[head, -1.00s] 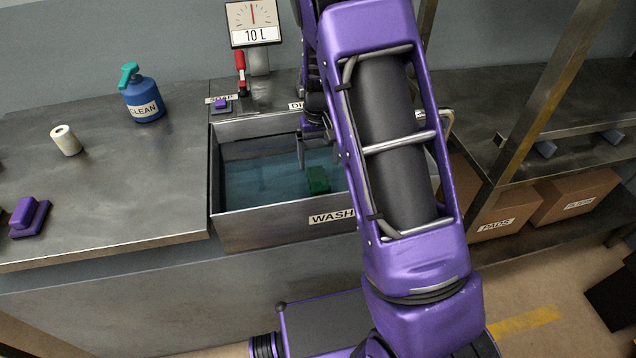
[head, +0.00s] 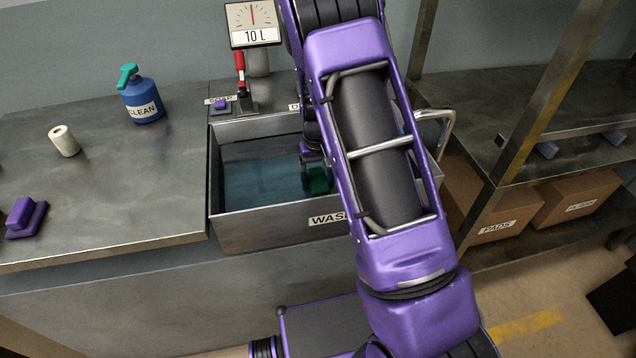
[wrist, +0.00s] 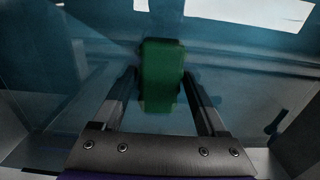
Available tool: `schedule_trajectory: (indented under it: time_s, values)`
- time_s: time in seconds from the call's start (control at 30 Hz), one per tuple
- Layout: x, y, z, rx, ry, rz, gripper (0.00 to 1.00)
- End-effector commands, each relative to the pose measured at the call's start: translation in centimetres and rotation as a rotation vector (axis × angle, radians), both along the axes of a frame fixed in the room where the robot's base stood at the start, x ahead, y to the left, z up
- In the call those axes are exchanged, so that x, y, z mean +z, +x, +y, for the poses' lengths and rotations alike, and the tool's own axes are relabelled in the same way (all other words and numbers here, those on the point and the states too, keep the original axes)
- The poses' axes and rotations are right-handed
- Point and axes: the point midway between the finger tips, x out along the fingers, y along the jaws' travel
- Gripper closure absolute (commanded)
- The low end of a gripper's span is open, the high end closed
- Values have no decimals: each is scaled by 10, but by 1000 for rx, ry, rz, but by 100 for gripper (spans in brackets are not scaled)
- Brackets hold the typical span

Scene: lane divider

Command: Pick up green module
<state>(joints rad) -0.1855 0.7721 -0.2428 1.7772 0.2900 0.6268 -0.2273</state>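The green module (head: 318,183) sits in the water of the wash basin (head: 270,235). In the wrist view the green module (wrist: 162,75) is an upright-looking block with its near end between my two fingers. My gripper (wrist: 163,82) is open around it, with a gap showing between the module and each finger. In the head view my gripper (head: 313,165) is down in the basin at the module, partly hidden by my arm. The basin's right part is hidden behind my arm.
The basin walls surround my gripper. A gauge reading 10 L (head: 253,25) and a red-handled lever (head: 240,70) stand behind it. A blue CLEAN bottle (head: 141,98), a white roll (head: 64,141) and a purple block (head: 25,218) stand on the left counter.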

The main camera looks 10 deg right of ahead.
Motion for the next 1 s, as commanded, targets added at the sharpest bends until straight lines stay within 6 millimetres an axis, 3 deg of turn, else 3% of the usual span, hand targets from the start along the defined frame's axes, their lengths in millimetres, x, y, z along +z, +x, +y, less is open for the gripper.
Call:
schedule_trajectory:
  time_s: [0.03,0.4,0.73,1.0]
  values:
    - [0,0,0,0,0,0,36]
    - [0,0,0,0,0,0,100]
    - [7,0,0,0,0,-1,100]
    - [57,1,0,0,1,-4,100]
